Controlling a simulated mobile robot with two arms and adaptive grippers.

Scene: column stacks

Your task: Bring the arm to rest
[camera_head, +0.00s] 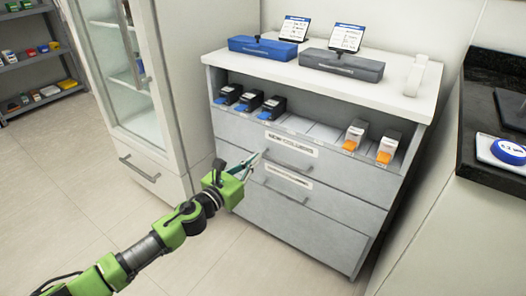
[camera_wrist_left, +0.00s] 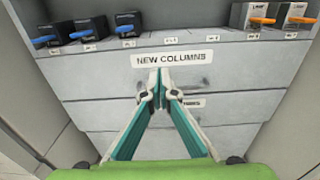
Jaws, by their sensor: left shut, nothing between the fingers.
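My left arm is green and grey and comes in from the lower left in the head view. Its gripper (camera_head: 252,160) is shut and empty, in front of the grey drawer cabinet (camera_head: 330,215). The gripper points at the cabinet's upper drawer; I cannot tell whether it touches. In the left wrist view the two fingers (camera_wrist_left: 160,84) meet at the tips, just below a label (camera_wrist_left: 175,58) reading "NEW COLUMNS". My right gripper is not in view.
The cabinet's open shelf holds black boxes with blue tips (camera_head: 250,101) at left and white boxes with orange tips (camera_head: 387,147) at right. A blue case (camera_head: 262,47) and a grey case (camera_head: 342,66) stand on top. A glass-door cabinet (camera_head: 130,90) stands left; floor before it is clear.

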